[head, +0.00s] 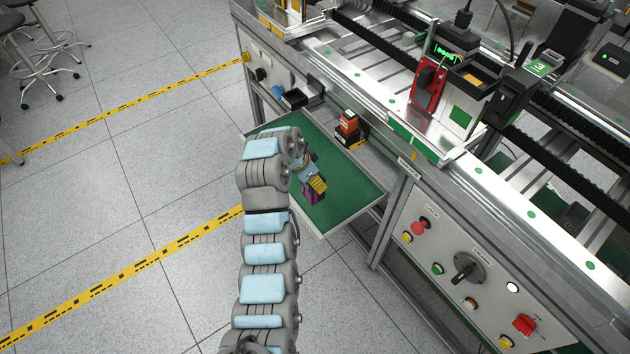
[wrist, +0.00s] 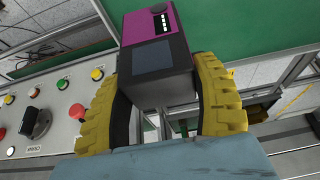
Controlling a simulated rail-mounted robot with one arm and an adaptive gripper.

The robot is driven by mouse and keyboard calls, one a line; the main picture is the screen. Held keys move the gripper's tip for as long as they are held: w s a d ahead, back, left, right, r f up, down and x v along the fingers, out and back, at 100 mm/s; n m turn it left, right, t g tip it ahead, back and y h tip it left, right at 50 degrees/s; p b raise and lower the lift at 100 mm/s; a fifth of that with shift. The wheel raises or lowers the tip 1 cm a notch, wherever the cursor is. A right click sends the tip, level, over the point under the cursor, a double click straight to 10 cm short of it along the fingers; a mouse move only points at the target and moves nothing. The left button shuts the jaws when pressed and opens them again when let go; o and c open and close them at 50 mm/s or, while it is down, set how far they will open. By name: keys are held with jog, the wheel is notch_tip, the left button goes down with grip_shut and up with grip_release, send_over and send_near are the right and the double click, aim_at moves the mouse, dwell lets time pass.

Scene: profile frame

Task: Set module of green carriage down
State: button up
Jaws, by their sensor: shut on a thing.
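My gripper (wrist: 160,92), with two yellow ribbed fingers, is shut on a black module with a magenta face (wrist: 155,45). In the head view my gripper (head: 317,184) is low over the green-topped shelf (head: 352,183), with the magenta and black module (head: 313,197) at its tip. I cannot tell whether the module touches the shelf.
An orange, black and yellow stack (head: 348,127) stands at the shelf's back edge by the bench frame. A small black box (head: 294,98) sits near the far corner. The control panel (head: 470,265) is to the right. The shelf's right part is bare.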

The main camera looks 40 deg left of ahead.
jog(key=shift+w+a+f, duration=0.3)
jog(key=shift+w+a, duration=0.2)
jog(key=shift+w, duration=0.15)
jog(key=shift+w+a+f+b, duration=0.4)
jog(key=shift+w+f, duration=0.05)
jog(key=w+a+f+b, duration=0.2)
jog(key=w+f, duration=0.1)
jog(key=f, duration=0.2)
jog(key=shift+w+a, duration=0.2)
jog(key=shift+w, duration=0.05)
jog(key=shift+w+a+f+b, duration=0.1)
jog(key=shift+f+b, duration=0.05)
jog(key=shift+b, duration=0.2)
jog(key=shift+f+b, duration=0.9)
jog(key=shift+f, duration=0.75)
